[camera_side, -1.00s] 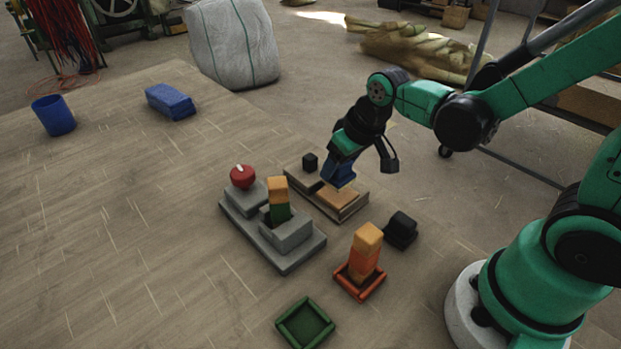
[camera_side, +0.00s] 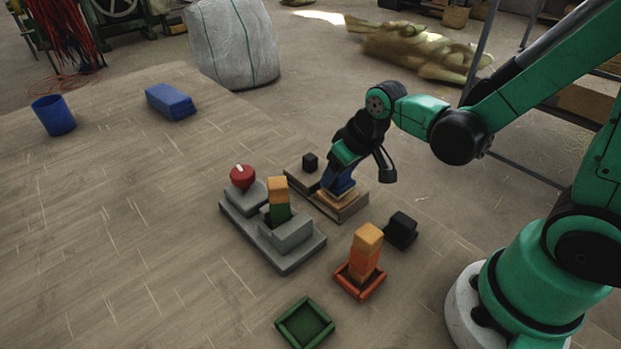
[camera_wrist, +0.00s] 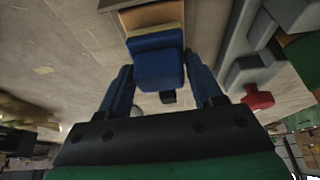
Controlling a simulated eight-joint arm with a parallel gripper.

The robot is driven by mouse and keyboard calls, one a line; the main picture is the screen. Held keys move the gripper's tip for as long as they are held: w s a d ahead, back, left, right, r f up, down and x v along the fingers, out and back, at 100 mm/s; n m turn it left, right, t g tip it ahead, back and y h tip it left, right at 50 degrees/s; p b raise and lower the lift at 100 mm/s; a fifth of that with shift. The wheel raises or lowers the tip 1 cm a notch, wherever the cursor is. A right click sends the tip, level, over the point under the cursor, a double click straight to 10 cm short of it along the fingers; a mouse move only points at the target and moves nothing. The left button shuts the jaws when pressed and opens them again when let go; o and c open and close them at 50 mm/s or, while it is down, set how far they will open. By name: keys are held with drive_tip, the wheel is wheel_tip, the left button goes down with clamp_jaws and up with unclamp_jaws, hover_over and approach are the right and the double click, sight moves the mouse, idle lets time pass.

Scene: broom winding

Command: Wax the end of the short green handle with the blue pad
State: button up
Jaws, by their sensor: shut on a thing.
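My gripper (camera_side: 341,174) is shut on the blue pad (camera_side: 338,186), which also shows between the fingers in the wrist view (camera_wrist: 157,62). The pad is low over the tan wax block (camera_side: 338,203) in a wooden tray (camera_side: 353,209); it looks in contact, though a small gap cannot be ruled out. The short green handle (camera_side: 280,212) stands upright in the socket of a grey fixture (camera_side: 290,248), its tan end (camera_side: 278,189) facing up. The handle's lower part is hidden in the socket.
A red knob (camera_side: 243,177) sits on the fixture's far end. An orange handle (camera_side: 365,252) stands in an orange tray (camera_side: 374,290), beside a black block (camera_side: 401,230). An empty green tray (camera_side: 305,323) is in front. A blue box (camera_side: 170,101) and blue cup (camera_side: 54,115) lie far left.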

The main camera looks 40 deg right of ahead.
drive_tip(key=shift+f, duration=0.55)
idle(1.1)
drive_tip(key=shift+r, duration=0.1)
drive_tip(key=shift+r, duration=3.4)
